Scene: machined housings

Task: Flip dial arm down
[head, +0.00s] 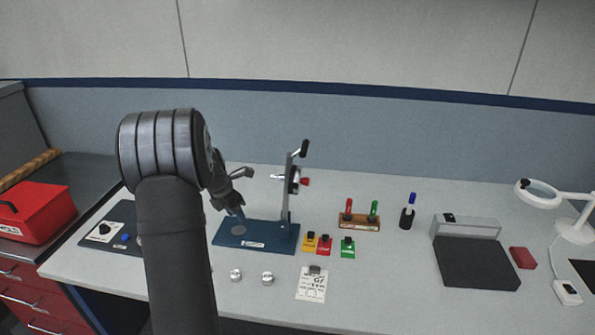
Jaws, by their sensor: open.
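A blue fixture base (254,237) sits on the bench at centre left, with a pale round spot on its left part. The dial arm (286,195) stands upright from the right part of this base, with a black knob at its top right. A small clamp-like part with a red tip (303,181) is on the upright. My gripper (240,191) is open and empty, above the left part of the base and left of the dial arm, apart from it. My own arm hides part of the bench at the left.
Two metal housings (267,279) and a paper tag (312,284) lie in front of the base. Several coloured blocks (324,245) and a wooden marker stand (360,223) are to its right. A black pad (474,263) and a magnifier lamp (540,193) are farther right. A red toolbox (36,212) stands far left.

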